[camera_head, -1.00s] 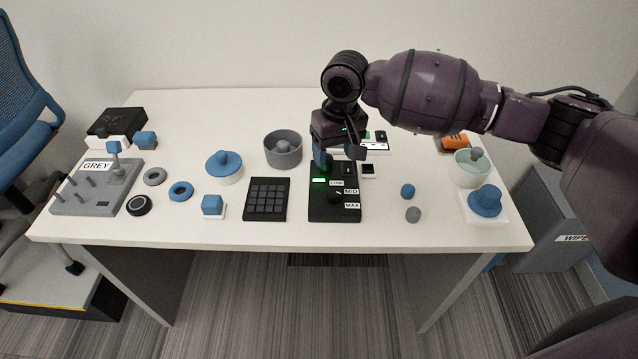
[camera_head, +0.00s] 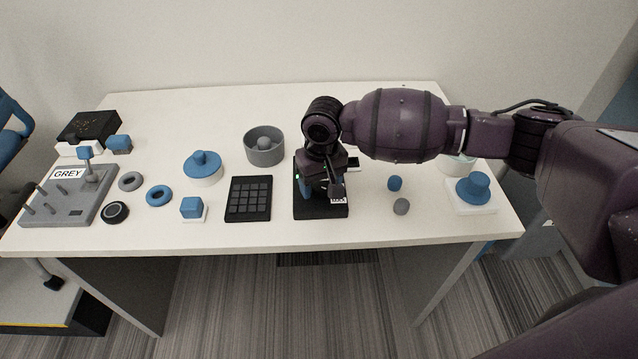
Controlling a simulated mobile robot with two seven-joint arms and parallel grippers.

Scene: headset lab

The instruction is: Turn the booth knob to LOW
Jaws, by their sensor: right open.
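The booth panel (camera_head: 322,211) is a black box on the table, right of the black keypad. My right gripper (camera_head: 320,192) is over the panel and hides most of it, including the knob and the LOW and MID labels. The MAX label (camera_head: 338,199) shows in part beside the gripper. A small green light (camera_head: 297,177) shows at the panel's left edge. The right gripper is open; whether its fingers touch the knob cannot be told. My left gripper is not in view.
A black keypad (camera_head: 249,199) lies just left of the panel. A grey bowl (camera_head: 264,147) stands behind it. A blue ball (camera_head: 395,183) and a grey ball (camera_head: 401,206) lie to the right. A grey peg board (camera_head: 70,203) is far left. The table's front strip is clear.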

